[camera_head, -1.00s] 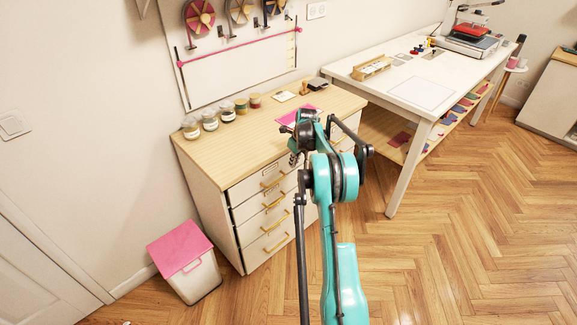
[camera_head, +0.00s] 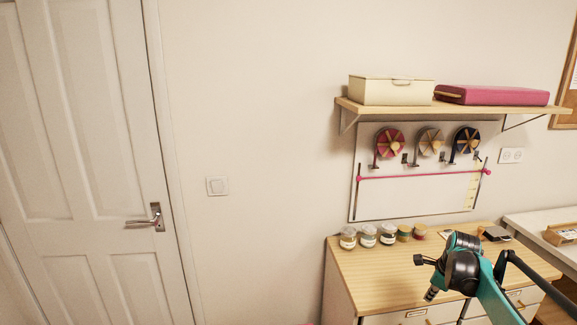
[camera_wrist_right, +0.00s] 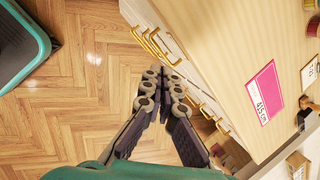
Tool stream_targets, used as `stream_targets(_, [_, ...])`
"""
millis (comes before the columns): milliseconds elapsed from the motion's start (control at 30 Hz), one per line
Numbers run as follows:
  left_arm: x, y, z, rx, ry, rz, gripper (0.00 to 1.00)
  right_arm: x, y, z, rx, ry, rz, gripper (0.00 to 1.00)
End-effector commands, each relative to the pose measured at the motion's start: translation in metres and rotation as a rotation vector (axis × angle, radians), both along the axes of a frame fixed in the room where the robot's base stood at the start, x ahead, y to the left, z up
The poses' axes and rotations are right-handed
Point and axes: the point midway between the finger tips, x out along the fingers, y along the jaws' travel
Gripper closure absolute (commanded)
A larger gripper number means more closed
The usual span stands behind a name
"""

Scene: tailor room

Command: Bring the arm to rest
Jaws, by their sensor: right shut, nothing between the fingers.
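My right arm (camera_head: 487,293) is teal and black and comes in at the lower right of the head view, in front of the drawer cabinet (camera_head: 352,258). In the right wrist view, my right gripper (camera_wrist_right: 164,76) is shut and empty, its grey-jointed dark fingers close together. It appears over the floor beside the drawer fronts with their yellow handles (camera_wrist_right: 151,45). My left arm and gripper are not in view.
Several small jars (camera_head: 368,236) stand along the back of the cabinet top. A pink card (camera_wrist_right: 266,92) lies near its edge. A shelf (camera_head: 400,108) with two boxes hangs above the pegboard. A white table (camera_head: 540,228) stands at the right. Herringbone floor (camera_wrist_right: 75,85) is open beside the drawers.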

Motion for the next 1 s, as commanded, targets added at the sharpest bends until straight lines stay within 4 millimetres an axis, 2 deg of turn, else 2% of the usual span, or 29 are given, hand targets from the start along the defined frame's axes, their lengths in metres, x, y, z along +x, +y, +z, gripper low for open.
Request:
stream_targets(33, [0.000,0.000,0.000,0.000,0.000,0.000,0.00,-0.011,0.026,0.017,-0.044,-0.011,0.120,1.00])
stream_targets(200, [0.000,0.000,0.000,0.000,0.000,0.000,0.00,-0.054,0.097,0.056,-0.211,-0.046,0.538,1.00])
stream_targets(400, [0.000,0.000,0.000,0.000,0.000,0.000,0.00,-0.121,0.170,0.077,-0.426,-0.083,1.022,1.00])
stream_targets(567, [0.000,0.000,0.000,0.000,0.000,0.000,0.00,-0.180,0.218,0.074,-0.614,-0.107,1.401,1.00])
stream_targets(733, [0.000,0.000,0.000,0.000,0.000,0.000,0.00,-0.238,0.254,0.053,-0.822,-0.122,1.771,1.00])
stream_targets(900, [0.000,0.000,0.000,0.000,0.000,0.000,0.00,-0.273,0.272,0.031,-0.979,-0.126,2.016,1.00])
stream_targets(1000, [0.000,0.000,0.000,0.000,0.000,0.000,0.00,-0.282,0.276,0.024,-1.026,-0.125,2.087,1.00])
